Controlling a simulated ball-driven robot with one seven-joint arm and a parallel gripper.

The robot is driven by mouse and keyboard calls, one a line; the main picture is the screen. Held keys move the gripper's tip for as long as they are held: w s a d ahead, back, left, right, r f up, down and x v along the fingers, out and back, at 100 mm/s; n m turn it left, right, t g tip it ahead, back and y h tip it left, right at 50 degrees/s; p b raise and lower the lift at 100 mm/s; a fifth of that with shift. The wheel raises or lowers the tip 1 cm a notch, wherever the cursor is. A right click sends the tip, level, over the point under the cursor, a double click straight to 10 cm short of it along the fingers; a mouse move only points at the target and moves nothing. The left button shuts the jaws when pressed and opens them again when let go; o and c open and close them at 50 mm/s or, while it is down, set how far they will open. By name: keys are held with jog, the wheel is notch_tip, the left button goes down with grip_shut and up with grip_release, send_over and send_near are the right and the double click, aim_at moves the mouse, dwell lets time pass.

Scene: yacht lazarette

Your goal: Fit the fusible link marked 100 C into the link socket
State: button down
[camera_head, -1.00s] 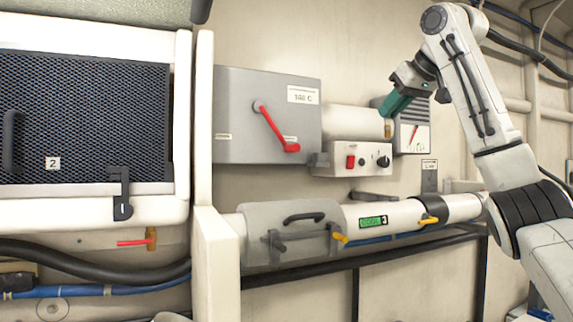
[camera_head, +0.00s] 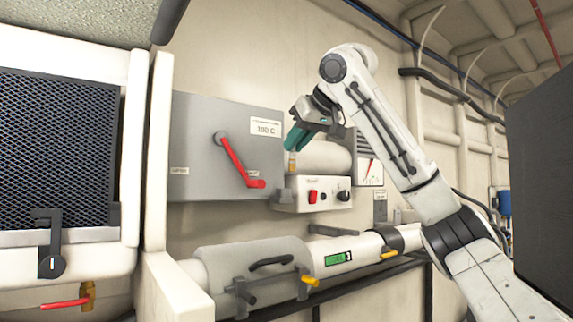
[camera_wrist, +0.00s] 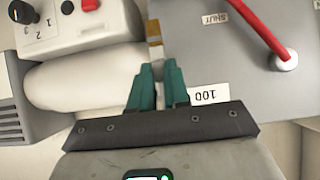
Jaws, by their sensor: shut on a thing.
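My gripper (camera_head: 293,150) is shut on a small brass-coloured link (camera_head: 292,165) that hangs below its teal fingers. In the wrist view the fingers (camera_wrist: 157,72) grip the lower end of the link (camera_wrist: 154,38), which has a pale middle band. No marking on the link is readable. It is in front of the gap between a grey box (camera_head: 200,185) and a white cylinder (camera_head: 325,158). The box bears a "100 C" label (camera_head: 266,129) and a red lever (camera_head: 235,160). I cannot make out the link socket in either view.
A control box (camera_head: 305,194) with a red switch and black knob sits below the gripper. A white pipe (camera_head: 365,246) with a green display and yellow handles runs lower down. A mesh-fronted locker (camera_head: 60,150) stands left. A dark panel (camera_head: 545,180) stands close at right.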

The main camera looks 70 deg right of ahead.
jog(key=shift+w+a+f, duration=0.2)
jog(key=shift+w+f, duration=0.6)
jog(key=shift+f, duration=0.2)
jog(key=shift+w+a+f+p, duration=0.15)
jog(key=shift+f+p, duration=0.45)
jog(key=shift+f, duration=1.55)
jog(key=c, duration=1.6)
grip_release()
jog(key=o, duration=0.3)
jog(key=shift+w, duration=0.2)
jog(key=shift+o, duration=1)
jog(key=shift+r, duration=0.2)
jog(key=shift+s, duration=0.1)
jog(key=shift+s+r, duration=0.1)
jog(key=shift+r, duration=0.05)
jog(key=b+v, duration=0.2)
jog(key=v, duration=0.9)
jog(key=shift+s+a+r, duration=0.2)
jog(key=shift+r, duration=0.1)
